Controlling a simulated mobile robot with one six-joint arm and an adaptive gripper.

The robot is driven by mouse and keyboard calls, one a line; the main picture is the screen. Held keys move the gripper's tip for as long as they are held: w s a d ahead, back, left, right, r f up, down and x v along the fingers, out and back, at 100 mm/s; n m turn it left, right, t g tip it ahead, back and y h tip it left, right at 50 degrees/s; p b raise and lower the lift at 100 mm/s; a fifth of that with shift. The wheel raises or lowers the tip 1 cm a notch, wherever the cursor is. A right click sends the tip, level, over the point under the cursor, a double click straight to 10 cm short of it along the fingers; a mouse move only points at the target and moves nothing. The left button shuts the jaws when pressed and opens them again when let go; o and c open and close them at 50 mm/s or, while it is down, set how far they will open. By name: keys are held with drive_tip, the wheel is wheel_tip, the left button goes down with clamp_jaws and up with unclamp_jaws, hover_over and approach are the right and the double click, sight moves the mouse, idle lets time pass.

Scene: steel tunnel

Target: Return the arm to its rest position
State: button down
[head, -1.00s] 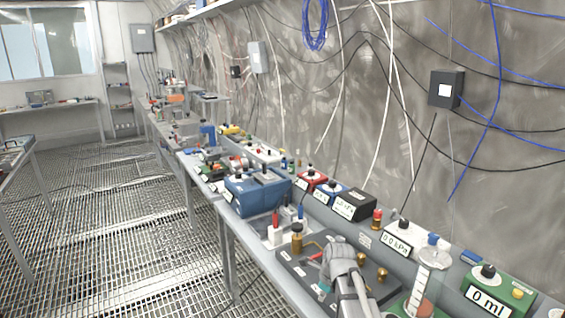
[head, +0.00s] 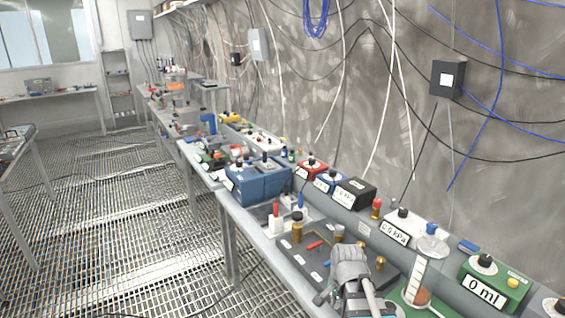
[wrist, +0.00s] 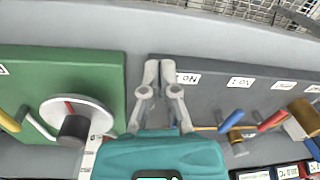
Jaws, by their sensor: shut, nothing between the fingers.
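My gripper (wrist: 161,66) shows in the wrist view with its two grey fingers together and nothing between them. In the head view my arm (head: 350,268) is at the bottom, over the front part of the dark plate (head: 290,258). It hides part of that plate. I cannot make out the fingertips in the head view.
The green panel bears a dial (wrist: 75,120). Red (wrist: 272,121) and blue (wrist: 230,120) handles lie over the dark plate. A graduated cylinder (head: 417,275) stands right of my arm, near a green meter (head: 492,283). A blue box (head: 240,187) stands farther along.

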drive_tip(key=s+n, duration=0.1)
drive_tip(key=n, duration=0.2)
drive_tip(key=s+d+n, duration=0.1)
drive_tip(key=s+n, duration=0.1)
drive_tip(key=n, duration=0.1)
drive_tip(key=s+n, duration=0.2)
drive_tip(key=n, duration=0.1)
drive_tip(key=shift+d+r+g+h+p, duration=0.3)
drive_tip(key=shift+r+g+h+p, duration=0.1)
idle(1.9)
